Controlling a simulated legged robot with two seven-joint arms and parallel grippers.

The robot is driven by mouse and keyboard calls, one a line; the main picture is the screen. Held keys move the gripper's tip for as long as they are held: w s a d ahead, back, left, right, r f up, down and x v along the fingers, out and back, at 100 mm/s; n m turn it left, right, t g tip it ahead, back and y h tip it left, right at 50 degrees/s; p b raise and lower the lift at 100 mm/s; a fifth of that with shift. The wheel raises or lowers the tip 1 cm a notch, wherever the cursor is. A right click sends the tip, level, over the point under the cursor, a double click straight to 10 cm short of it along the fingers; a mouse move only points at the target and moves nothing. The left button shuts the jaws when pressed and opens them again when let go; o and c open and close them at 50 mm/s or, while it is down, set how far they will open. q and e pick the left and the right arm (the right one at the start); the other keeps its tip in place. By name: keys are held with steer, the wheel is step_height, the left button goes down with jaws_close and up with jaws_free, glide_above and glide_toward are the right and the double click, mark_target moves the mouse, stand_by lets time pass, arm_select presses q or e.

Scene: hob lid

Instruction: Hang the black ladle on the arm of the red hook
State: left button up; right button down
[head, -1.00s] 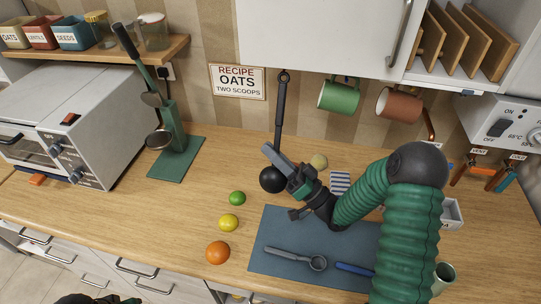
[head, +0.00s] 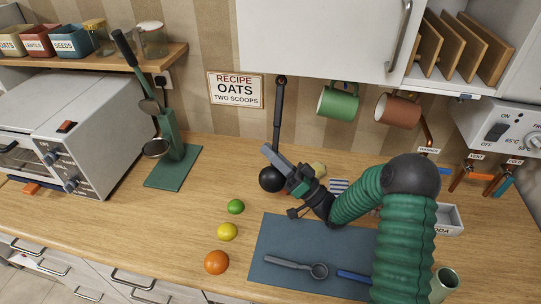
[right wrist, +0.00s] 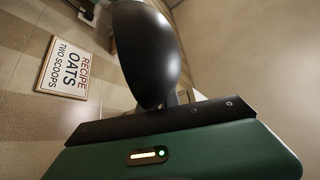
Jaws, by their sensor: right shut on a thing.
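The black ladle (head: 277,125) stands nearly upright, with its dark round bowl (head: 270,180) low and its handle reaching the cabinet's lower edge. My right gripper (head: 274,157) is shut on it near the bowl, above the counter. In the right wrist view a large black rounded shape, apparently the bowl (right wrist: 150,55), fills the upper middle. I cannot make out a red hook or its arm; the upper end of the ladle lies against the cabinet edge, and I cannot tell whether it touches anything. My left gripper is out of view.
A green mug (head: 337,103) and a brown mug (head: 398,110) hang under the white cabinet (head: 320,35). A green stand (head: 172,168) with utensils is at left.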

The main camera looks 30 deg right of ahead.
steer(key=w+d+f+n+g+y+b, duration=0.2)
steer(key=w+d+n+g+y+b, duration=0.3)
steer(key=b, duration=0.8)
steer(key=shift+w+d+n+y, duration=0.7)
steer(key=shift+w+n, duration=0.75)
steer(key=shift+n, duration=1.05)
steer(key=shift+a+b, duration=0.15)
steer(key=shift+b, duration=0.15)
steer(key=shift+r, duration=0.1)
steer(key=c, duration=1.5)
jaws_free()
